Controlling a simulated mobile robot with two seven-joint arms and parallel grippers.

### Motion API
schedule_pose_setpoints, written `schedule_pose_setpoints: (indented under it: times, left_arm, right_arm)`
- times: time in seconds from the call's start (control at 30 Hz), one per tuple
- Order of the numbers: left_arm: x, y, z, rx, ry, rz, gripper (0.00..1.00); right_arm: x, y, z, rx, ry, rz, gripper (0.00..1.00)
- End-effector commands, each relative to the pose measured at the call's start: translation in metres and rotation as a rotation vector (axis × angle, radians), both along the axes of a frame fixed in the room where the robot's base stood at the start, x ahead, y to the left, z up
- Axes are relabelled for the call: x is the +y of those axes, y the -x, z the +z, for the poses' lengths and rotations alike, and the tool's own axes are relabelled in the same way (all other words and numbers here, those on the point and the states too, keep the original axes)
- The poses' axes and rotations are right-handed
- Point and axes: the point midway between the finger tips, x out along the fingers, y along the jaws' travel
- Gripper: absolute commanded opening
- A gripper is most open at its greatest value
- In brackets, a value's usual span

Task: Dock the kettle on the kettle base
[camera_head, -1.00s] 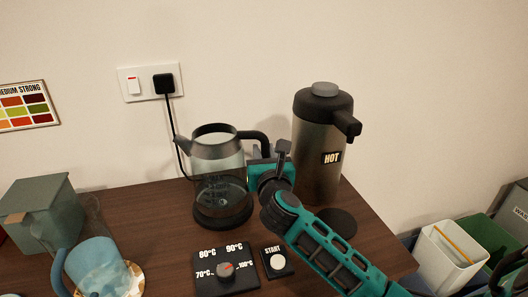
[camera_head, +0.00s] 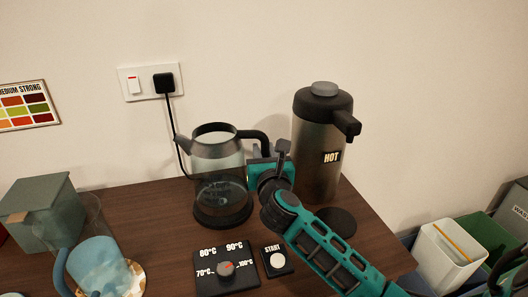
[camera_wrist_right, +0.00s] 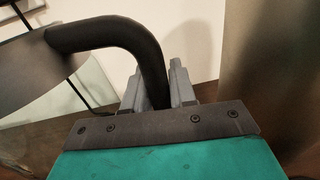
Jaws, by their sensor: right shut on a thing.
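The glass kettle (camera_head: 217,160) with a dark rim and black handle stands upright at the middle of the table in the head view. Its bottom is at a dark round base (camera_head: 222,217), with the power cord running up behind it to the wall socket. I cannot tell whether it is fully seated. My right gripper (camera_head: 264,160) is shut on the kettle's handle, on its right side. In the right wrist view the black handle (camera_wrist_right: 120,38) passes down between the grey fingers (camera_wrist_right: 160,85). My left gripper is not in view.
A steel flask marked HOT (camera_head: 318,150) stands close right of my right gripper. A temperature dial panel (camera_head: 228,272) and a START button (camera_head: 278,261) lie in front.

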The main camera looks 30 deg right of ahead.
Motion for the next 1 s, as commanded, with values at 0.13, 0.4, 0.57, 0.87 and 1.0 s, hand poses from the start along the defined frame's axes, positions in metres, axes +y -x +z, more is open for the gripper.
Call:
schedule_pose_setpoints:
  times: [0.13,0.4,0.57,0.87,1.0]
  left_arm:
    - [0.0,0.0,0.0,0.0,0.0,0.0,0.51]
    - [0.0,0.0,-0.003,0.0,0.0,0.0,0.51]
    - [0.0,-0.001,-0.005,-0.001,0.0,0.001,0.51]
    - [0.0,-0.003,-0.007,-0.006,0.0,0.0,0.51]
    - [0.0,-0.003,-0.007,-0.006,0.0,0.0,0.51]
  right_arm:
    - [0.0,0.0,0.003,-0.009,-0.003,0.001,0.0]
    - [0.0,0.0,-0.001,-0.009,-0.003,0.001,0.0]
    - [0.0,0.0,-0.004,-0.009,-0.003,0.001,0.0]
    - [0.0,0.0,-0.009,-0.009,-0.003,0.001,0.0]
    - [0.0,0.0,-0.01,-0.008,-0.003,0.001,0.31]
